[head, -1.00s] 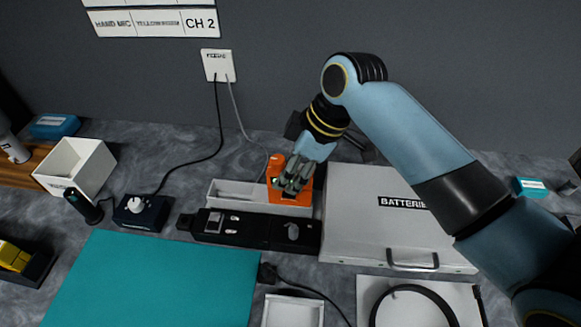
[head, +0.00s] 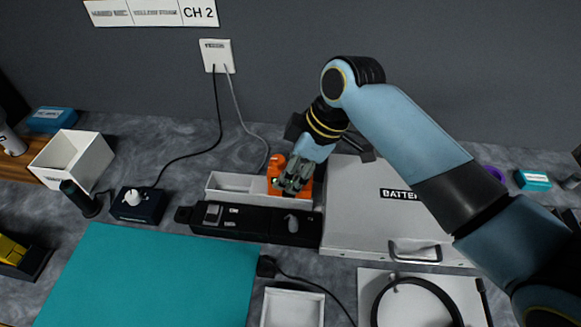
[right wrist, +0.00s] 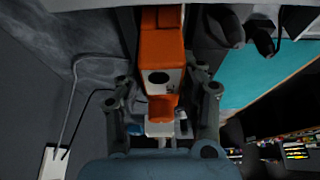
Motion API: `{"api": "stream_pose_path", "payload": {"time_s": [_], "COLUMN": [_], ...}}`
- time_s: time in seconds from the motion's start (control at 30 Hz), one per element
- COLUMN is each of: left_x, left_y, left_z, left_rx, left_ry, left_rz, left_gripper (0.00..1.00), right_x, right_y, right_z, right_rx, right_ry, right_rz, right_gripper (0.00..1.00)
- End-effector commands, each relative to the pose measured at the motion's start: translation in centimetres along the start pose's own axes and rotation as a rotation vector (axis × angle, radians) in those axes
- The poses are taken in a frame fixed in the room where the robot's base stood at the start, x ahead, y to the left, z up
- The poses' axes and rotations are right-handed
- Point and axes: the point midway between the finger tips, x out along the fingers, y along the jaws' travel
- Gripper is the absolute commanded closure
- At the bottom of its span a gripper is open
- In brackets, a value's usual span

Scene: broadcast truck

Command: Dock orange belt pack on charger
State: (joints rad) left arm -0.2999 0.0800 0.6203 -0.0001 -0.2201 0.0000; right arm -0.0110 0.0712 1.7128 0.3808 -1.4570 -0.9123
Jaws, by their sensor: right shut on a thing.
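The orange belt pack (head: 275,168) is in my right gripper (head: 291,188) in the head view, at the right end of a white open tray behind the black charger. The gripper's fingers cover much of the pack. In the right wrist view the orange pack (right wrist: 162,55) lies between the two fingers of my right gripper (right wrist: 162,95), which is shut on it. The black charger (head: 258,224) lies in front of the tray and has a few small grey and white parts on top. I cannot tell whether the pack touches the tray. My left gripper is not in view.
A white case marked BATTERIES (head: 372,215) stands right of the charger. The white tray (head: 232,185) is behind it. A teal mat (head: 150,275) lies front left. A dark box with a white knob (head: 138,206) and cables are on the left.

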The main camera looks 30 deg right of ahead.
Motion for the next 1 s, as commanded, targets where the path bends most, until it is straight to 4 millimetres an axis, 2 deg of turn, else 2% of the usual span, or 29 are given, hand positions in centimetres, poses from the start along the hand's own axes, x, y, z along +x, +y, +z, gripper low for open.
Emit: {"api": "stream_pose_path", "payload": {"time_s": [0.13, 0.17, 0.37, 0.63, 0.73, 0.87, 1.0], "left_x": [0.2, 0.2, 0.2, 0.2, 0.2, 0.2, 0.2], "left_y": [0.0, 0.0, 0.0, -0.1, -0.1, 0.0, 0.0], "left_z": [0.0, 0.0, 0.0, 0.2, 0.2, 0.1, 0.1], "left_rx": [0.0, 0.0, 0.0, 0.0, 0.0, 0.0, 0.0], "left_ry": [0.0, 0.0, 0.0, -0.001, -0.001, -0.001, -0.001], "left_rz": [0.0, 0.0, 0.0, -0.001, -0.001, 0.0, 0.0], "left_gripper": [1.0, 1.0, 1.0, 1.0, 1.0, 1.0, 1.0], "right_x": [0.4, 0.4, 0.3, 0.3, -0.4, -2.7, -5.9], "right_y": [0.0, 0.0, 0.0, 0.0, 0.1, 0.1, 0.1], "right_z": [0.1, 0.1, 0.1, 0.2, 0.1, 0.2, 0.2], "right_rx": [0.0, 0.0, 0.0, 0.0, 0.0, -0.002, -0.004], "right_ry": [0.001, 0.001, 0.001, 0.0, 0.001, 0.0, 0.0], "right_rz": [0.0, 0.0, 0.0, 0.0, 0.002, 0.004, 0.005], "right_gripper": [1.0, 0.61, 0.35, 0.35, 0.35, 0.35, 0.35]}}
